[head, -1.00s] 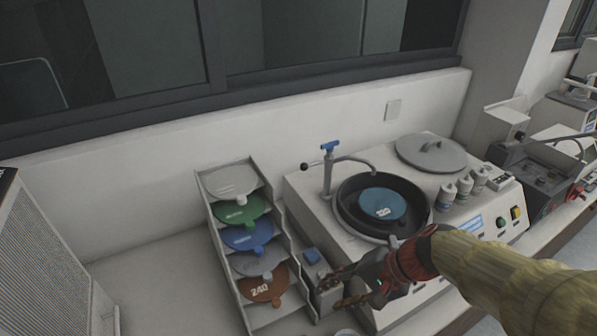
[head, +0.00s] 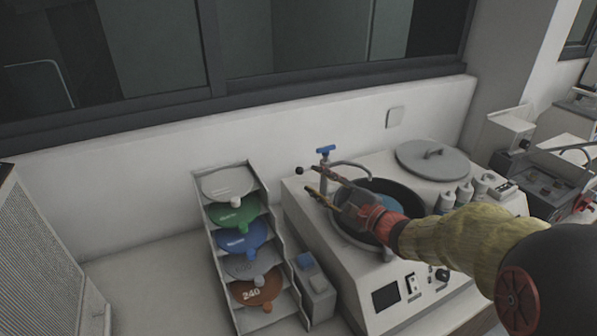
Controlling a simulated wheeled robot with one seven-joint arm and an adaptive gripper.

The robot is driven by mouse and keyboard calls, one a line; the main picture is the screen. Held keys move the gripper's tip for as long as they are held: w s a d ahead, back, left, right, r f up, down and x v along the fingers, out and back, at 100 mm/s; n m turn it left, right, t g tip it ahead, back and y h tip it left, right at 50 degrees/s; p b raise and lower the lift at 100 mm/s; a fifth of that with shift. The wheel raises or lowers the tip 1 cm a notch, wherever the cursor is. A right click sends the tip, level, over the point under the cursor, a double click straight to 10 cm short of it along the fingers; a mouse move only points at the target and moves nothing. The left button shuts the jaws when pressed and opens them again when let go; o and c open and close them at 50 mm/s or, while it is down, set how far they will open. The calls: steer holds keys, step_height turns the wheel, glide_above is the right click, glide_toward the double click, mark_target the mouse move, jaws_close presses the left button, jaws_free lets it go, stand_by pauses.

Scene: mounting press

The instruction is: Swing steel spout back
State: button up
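The steel spout (head: 350,163) rises from a post with a blue tap handle (head: 326,150) at the back left of the machine. It arches right over the dark bowl (head: 409,191). A black knob (head: 299,170) sticks out on the post's left side. My gripper (head: 314,180) reaches in from the right, across the bowl, with its fingers apart and pointing left. In the picture its fingertips lie close to the knob and over the lower post. I cannot tell whether they touch. The gripper hides part of the blue disc (head: 390,203) in the bowl.
A rack (head: 206,200) of coloured discs stands left of the machine, with a small grey box (head: 316,288) between them. A round grey lid (head: 428,156) and several bottles (head: 446,196) sit on the machine's right side. The counter at left is clear.

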mark_target(300, 170)
steer(key=b+x, duration=0.1)
steer(key=x, duration=0.6)
steer(key=shift+w+a, duration=0.15)
steer(key=shift+w, duration=0.05)
